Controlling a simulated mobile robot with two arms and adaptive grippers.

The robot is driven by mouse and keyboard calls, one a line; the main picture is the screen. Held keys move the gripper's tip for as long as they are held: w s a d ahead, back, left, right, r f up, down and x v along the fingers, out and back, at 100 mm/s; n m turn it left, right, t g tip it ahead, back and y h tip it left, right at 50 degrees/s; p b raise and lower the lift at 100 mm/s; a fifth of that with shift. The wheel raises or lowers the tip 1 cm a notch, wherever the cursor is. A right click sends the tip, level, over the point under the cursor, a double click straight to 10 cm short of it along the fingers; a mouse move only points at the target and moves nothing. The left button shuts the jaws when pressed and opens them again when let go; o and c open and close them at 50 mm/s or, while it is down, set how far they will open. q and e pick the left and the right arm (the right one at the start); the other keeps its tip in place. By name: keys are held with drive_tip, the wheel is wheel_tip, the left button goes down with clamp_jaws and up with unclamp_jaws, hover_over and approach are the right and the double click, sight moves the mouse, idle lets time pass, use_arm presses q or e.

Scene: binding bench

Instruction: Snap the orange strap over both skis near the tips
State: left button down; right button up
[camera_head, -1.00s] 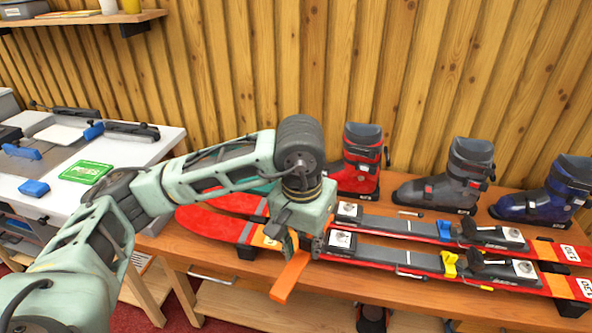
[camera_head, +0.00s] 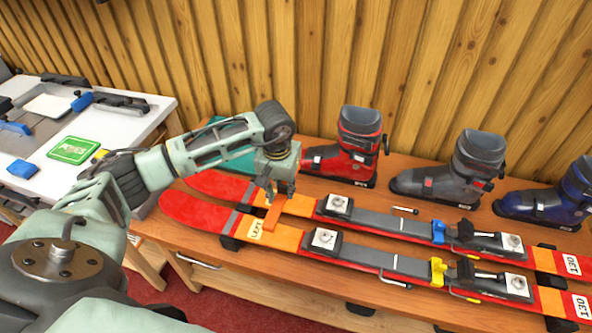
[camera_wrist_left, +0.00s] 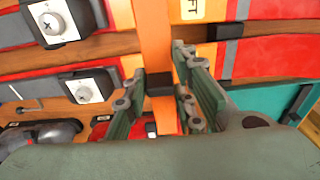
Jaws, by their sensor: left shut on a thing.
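Two red and orange skis lie side by side on the wooden bench, tips to the left: the near ski (camera_head: 195,214) and the far ski (camera_head: 222,186). My left gripper (camera_head: 279,190) is above the far ski's orange section, behind the tips, and is shut on the orange strap (camera_head: 272,217). The strap reaches from the fingers toward the near ski; I cannot tell whether it touches either ski. In the left wrist view the strap (camera_wrist_left: 155,38) runs between the fingers (camera_wrist_left: 160,88) and across the skis. The fingers hide part of it. My right gripper is not in view.
Red (camera_head: 343,150), grey (camera_head: 458,172) and blue (camera_head: 548,195) boots stand behind the skis. Bindings, including a grey toe piece (camera_head: 323,241), rise from the skis right of the strap. A white worktable (camera_head: 110,125) with a green card (camera_head: 73,150) stands at left.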

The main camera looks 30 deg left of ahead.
sight(281, 197)
use_arm(q)
drive_tip(key=shift+w+a, duration=0.1)
drive_tip(key=shift+w, duration=0.2)
drive_tip(key=shift+s+r, duration=0.1)
drive_tip(key=shift+s, duration=0.45)
drive_tip(key=shift+s+b, duration=0.25)
drive_tip(key=shift+b, duration=0.05)
drive_tip(key=f+b, duration=0.1)
drive_tip(key=f, duration=0.1)
drive_tip(key=f+b, duration=0.1)
drive_tip(key=f, duration=0.2)
drive_tip(key=shift+w+f+b, duration=0.2)
drive_tip(key=shift+f+b, duration=0.05)
drive_tip(key=shift+b, duration=0.15)
drive_tip(key=shift+w+f+b, duration=0.1)
drive_tip(key=shift+f+b, duration=0.45)
drive_tip(key=shift+b, duration=0.05)
drive_tip(key=c, duration=2.1)
unclamp_jaws()
drive_tip(key=shift+r, duration=0.1)
clamp_jaws()
